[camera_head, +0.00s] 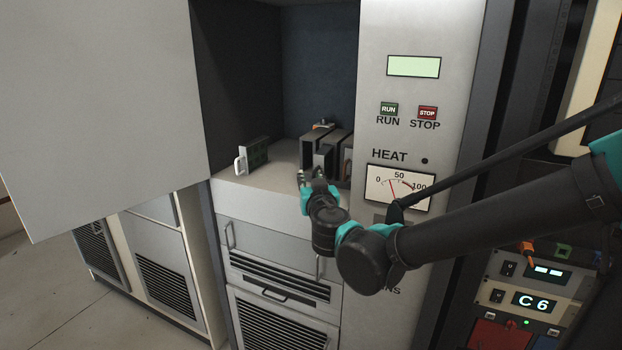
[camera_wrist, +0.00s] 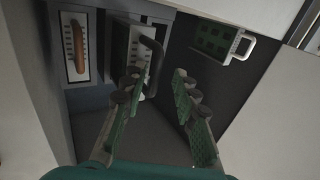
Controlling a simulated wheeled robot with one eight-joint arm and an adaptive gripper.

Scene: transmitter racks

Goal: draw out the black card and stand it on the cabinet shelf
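The black card shows in the wrist view as a pale front plate (camera_wrist: 133,45) with a curved black handle (camera_wrist: 152,60). It sits in the rack block (camera_head: 322,147) on the cabinet shelf (camera_head: 284,160); in the head view my gripper partly covers that block's front. My gripper (camera_head: 306,180) is in front of the block. In the wrist view my gripper (camera_wrist: 158,80) has its two green fingers apart, with nothing held. The left finger overlaps the lower part of the black handle; I cannot tell whether they touch.
A green card with a white handle (camera_head: 254,156) stands on the shelf to the left. A card with an orange handle (camera_wrist: 78,46) is beside the black one. An open grey door (camera_head: 100,100) is at left; the meter panel (camera_head: 400,187) is at right.

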